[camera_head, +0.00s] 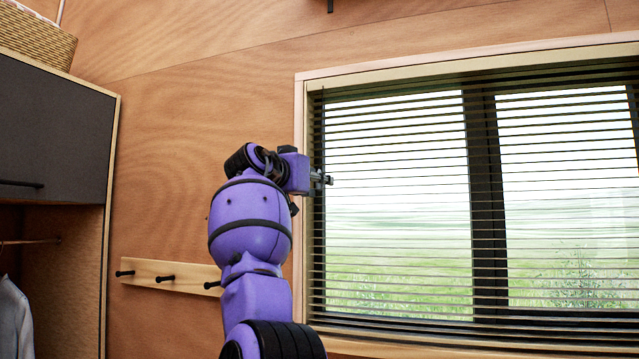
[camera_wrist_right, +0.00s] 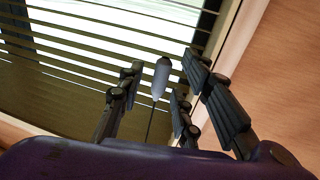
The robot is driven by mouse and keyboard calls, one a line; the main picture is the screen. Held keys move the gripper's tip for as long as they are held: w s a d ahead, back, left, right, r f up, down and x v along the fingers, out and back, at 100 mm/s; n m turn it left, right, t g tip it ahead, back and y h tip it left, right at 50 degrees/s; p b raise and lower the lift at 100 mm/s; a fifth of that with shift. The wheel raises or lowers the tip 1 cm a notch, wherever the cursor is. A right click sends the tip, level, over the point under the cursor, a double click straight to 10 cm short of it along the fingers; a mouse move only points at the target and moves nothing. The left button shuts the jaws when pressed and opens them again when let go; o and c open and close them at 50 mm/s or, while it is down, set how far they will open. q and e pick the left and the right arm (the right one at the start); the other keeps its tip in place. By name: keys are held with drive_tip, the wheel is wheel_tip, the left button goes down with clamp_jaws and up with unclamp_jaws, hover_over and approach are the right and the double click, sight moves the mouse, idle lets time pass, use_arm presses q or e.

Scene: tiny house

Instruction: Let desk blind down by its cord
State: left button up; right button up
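The desk blind (camera_head: 400,200) has dark slats that hang spread over the whole window, with bright gaps between them. Its slats also fill the left of the right wrist view (camera_wrist_right: 60,85). A small grey-blue cord pull (camera_wrist_right: 161,78) with a thin dark cord (camera_wrist_right: 151,125) shows in the right wrist view. My right gripper (camera_head: 325,179) is at the blind's left edge. In the right wrist view its fingers (camera_wrist_right: 158,88) are apart, with the cord pull between them and gaps visible on both sides. The cord pull cannot be made out in the head view. My left gripper is out of view.
A wooden window frame (camera_head: 300,120) borders the blind, close to my right gripper. A peg rail (camera_head: 180,276) is on the wall at lower left. A dark cabinet (camera_head: 55,130) with a basket (camera_head: 38,38) on top stands at far left.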

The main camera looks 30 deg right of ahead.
drive_tip(key=v, duration=1)
drive_tip(key=shift+a, duration=0.35)
